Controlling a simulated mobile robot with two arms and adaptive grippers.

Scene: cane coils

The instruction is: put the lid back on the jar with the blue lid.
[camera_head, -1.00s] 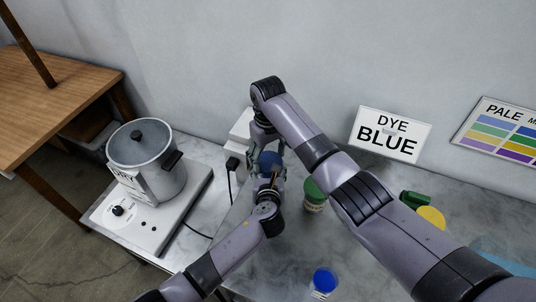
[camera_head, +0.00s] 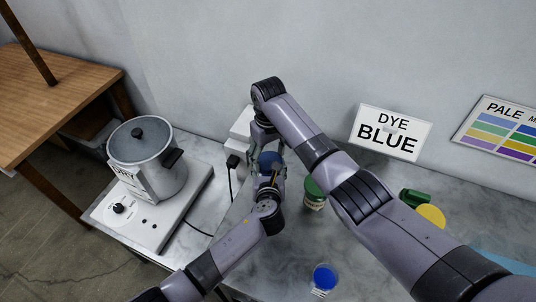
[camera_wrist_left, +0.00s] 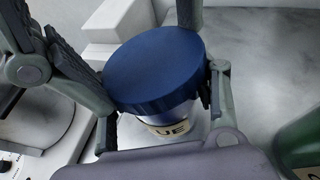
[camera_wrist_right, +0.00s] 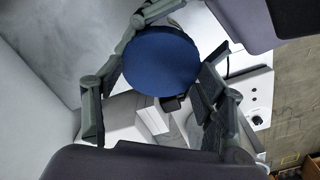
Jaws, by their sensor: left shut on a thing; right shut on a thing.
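The dark blue lid (camera_head: 270,160) is at the top of a pale jar (camera_wrist_left: 170,126) whose label shows "UE". In the left wrist view the lid (camera_wrist_left: 155,68) covers the jar's mouth and looks slightly tilted; I cannot tell whether it is fully seated. My left gripper (camera_wrist_left: 160,110) is shut around the jar below the lid. My right gripper (camera_head: 266,148) reaches down from behind, shut on the lid with fingers at its sides. The right wrist view shows the lid's round top (camera_wrist_right: 160,60). The jar is mostly hidden in the head view.
A green-lidded jar (camera_head: 314,192) stands close to the right. A bright blue-topped container (camera_head: 324,278) is near the front. Green (camera_head: 414,197) and yellow (camera_head: 431,216) items lie beyond my right arm. A metal pot (camera_head: 148,165) on a hotplate (camera_head: 150,236) stands left.

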